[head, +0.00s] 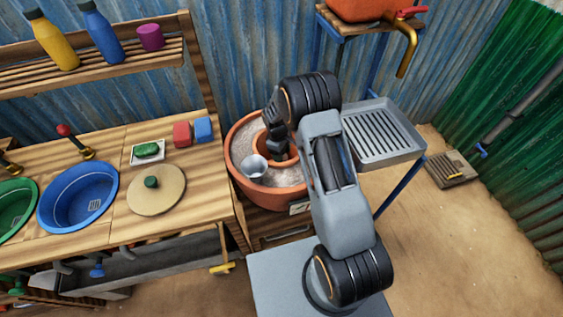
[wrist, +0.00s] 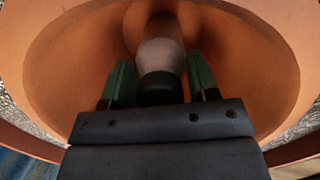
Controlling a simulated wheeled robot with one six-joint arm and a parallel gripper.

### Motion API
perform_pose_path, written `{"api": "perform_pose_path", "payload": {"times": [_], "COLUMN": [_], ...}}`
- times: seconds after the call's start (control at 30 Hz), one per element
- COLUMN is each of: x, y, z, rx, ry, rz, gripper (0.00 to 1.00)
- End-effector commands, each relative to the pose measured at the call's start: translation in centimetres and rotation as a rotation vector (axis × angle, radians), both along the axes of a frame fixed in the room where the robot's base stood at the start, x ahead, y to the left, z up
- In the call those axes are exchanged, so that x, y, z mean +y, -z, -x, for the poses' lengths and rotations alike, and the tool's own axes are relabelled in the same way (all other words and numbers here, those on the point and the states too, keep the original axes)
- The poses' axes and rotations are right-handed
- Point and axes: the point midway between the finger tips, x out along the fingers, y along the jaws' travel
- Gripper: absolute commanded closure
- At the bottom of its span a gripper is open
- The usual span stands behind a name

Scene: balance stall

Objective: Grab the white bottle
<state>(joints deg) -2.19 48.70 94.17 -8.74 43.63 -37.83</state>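My gripper (wrist: 161,75) reaches down into the round orange clay pot (wrist: 60,60); its two green-padded fingers stand on either side of a bottle. The white bottle (wrist: 161,55) shows a pale shoulder and a dark cap facing the wrist camera. The fingers sit very close beside it; I cannot tell whether they touch it. In the head view my gripper (head: 279,150) points into the inner pot, and my own wrist hides the bottle.
The inner pot sits in sand inside a larger terracotta pot (head: 240,170), with a metal cup (head: 254,166) on the sand. A wooden counter (head: 110,210) with a blue basin (head: 78,197) stands left. A grey draining tray (head: 415,152) is close to my arm's right.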

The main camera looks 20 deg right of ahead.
Motion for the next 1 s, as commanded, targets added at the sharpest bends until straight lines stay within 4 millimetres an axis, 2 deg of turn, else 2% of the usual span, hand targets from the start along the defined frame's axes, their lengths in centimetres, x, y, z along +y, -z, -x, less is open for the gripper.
{"api": "perform_pose_path", "payload": {"times": [0.07, 0.53, 0.8, 1.0], "x": [0.0, 0.0, 0.0, 0.0], "y": [0.0, 0.0, -0.4, -3.3], "z": [0.0, 0.0, -0.1, -0.1], "rx": [0.000, 0.000, -0.003, -0.006], "ry": [0.000, 0.000, 0.000, 0.000], "rz": [0.000, 0.000, 0.000, -0.001], "gripper": [0.53, 0.98, 0.99, 0.99]}}
